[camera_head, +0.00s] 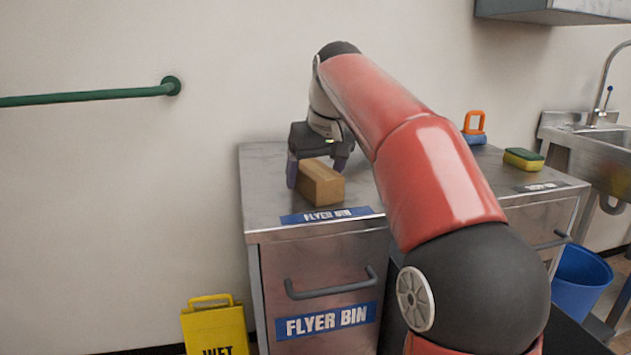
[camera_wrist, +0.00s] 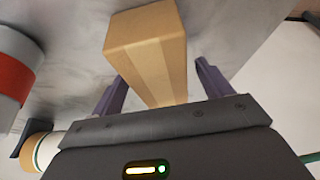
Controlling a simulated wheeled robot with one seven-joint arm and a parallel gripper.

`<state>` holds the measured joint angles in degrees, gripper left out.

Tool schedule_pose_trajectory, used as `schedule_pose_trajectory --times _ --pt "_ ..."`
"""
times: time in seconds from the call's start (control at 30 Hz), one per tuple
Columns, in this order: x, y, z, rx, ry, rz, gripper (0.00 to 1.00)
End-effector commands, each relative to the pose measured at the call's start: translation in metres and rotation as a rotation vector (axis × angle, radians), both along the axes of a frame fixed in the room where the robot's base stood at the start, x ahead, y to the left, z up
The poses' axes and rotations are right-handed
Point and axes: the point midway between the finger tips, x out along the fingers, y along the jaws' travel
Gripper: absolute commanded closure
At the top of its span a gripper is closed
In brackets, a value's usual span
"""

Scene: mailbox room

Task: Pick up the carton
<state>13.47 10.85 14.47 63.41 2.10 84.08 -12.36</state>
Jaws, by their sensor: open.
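The carton (camera_head: 321,184) is a small brown box with a lighter tape strip. It lies on the metal top of the flyer bin cabinet (camera_head: 264,208), near its left part. My gripper (camera_head: 318,170) is just above and behind the carton, with its fingers pointing down. In the wrist view the carton (camera_wrist: 147,53) lies between the two purple fingers of my gripper (camera_wrist: 158,82), with a gap showing on both sides. The fingers are open and hold nothing. The carton's far end is partly hidden by my gripper body.
An orange and blue object (camera_head: 474,127) and a yellow-green sponge (camera_head: 523,159) sit to the right on the metal top. A sink (camera_head: 600,140) and a blue bucket (camera_head: 580,282) are at the right. A yellow wet-floor sign (camera_head: 215,328) stands at lower left. A green rail (camera_head: 90,96) runs along the wall.

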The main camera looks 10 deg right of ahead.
Motion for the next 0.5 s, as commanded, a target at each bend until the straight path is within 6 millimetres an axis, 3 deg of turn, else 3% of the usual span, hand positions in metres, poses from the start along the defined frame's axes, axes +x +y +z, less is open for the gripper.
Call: schedule_pose_trajectory --times 0.43,0.5 --pt "-0.0002 0.0001 -0.0028 0.000 0.000 0.000 0.22" --pt "-0.0002 0.0001 -0.0028 0.000 0.000 0.000 0.31"
